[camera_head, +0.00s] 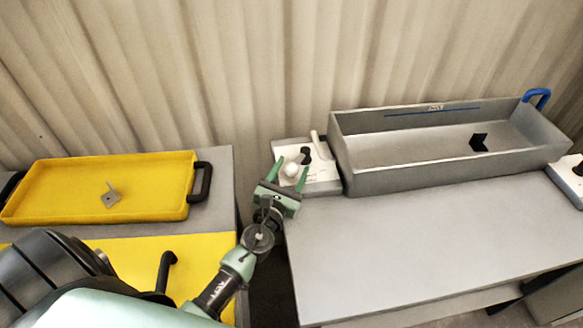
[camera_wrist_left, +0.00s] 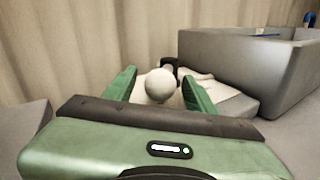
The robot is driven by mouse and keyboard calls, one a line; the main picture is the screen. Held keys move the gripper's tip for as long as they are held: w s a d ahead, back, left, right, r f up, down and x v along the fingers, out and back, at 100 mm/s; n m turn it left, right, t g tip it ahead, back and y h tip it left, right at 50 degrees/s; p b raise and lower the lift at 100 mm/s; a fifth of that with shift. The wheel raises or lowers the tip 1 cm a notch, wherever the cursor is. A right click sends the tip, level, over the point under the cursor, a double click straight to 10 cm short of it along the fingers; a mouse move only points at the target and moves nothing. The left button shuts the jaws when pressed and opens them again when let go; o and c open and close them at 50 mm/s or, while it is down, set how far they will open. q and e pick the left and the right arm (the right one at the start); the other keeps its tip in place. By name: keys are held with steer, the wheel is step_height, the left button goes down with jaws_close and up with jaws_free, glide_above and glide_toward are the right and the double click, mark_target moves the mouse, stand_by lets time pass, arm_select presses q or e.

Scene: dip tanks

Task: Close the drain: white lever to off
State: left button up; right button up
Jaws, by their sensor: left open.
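The white lever (camera_head: 316,144) rises from a small panel (camera_head: 322,185) at the left end of the grey tank (camera_head: 390,155). A white ball knob (camera_head: 291,169) and a black part (camera_head: 306,155) are beside it on the same panel. My left gripper (camera_head: 286,170) is open at the panel, with its green fingers on either side of the white knob. In the left wrist view the knob (camera_wrist_left: 160,85) sits between the open fingers, with visible gaps on both sides. I cannot tell whether the knob belongs to the lever. My right gripper is not in view.
A blue pipe (camera_head: 538,97) is at the tank's right end, and a black bracket (camera_head: 479,142) lies inside it. A yellow tray (camera_head: 100,187) with a grey bracket (camera_head: 110,195) stands on the left. The grey tabletop (camera_head: 420,240) before the tank is clear.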

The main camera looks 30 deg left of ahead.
arm_select(q)
steer(key=shift+w, duration=0.1)
jaws_close()
stand_by(1.4)
